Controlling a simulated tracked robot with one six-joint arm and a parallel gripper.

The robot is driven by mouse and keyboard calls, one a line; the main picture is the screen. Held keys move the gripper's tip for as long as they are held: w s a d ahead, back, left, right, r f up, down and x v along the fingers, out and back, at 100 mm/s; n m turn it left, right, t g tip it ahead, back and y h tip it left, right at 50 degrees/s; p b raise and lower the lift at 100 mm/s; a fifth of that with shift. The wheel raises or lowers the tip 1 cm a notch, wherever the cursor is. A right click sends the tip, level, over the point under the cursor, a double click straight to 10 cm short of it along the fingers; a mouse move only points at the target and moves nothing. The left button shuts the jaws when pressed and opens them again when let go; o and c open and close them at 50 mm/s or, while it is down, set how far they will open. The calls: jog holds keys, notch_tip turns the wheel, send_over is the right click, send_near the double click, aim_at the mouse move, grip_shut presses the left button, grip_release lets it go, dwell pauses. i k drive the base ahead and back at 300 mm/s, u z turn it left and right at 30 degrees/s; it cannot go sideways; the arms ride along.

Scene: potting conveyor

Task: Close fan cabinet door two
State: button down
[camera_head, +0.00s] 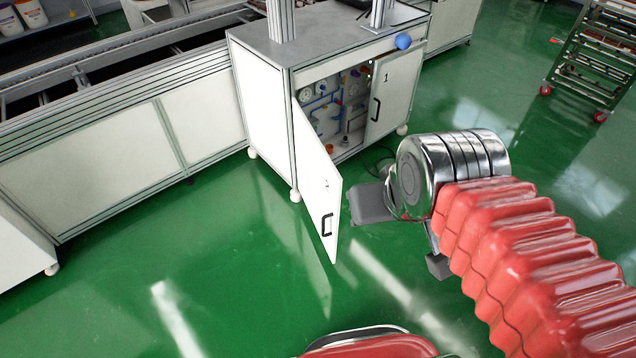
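The left door (315,170) of the white cabinet (262,105) stands wide open, swung out toward me over the floor. It is hinged on the cabinet's left side, and its small mark is too faint to read. Its black handle (327,225) is near the free edge, on the face I see. The right door (395,90), marked 1, is shut and has a black handle. My gripper (405,234) is to the right of the open door. Its two grey fingers are spread apart with nothing seen between them. The nearer finger shows close to the door's free edge; I cannot tell whether they touch.
Gauges and blue pipes (325,110) show inside the cabinet. A long conveyor (130,130) with white panels runs left. A wheeled rack (597,60) stands at the far right. The green floor in front is clear.

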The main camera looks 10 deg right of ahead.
aim_at(319, 182)
jog(key=u, duration=0.1)
jog(key=i, duration=1)
jog(key=z, duration=0.1)
jog(key=k, duration=0.55)
jog(key=u, duration=2.6)
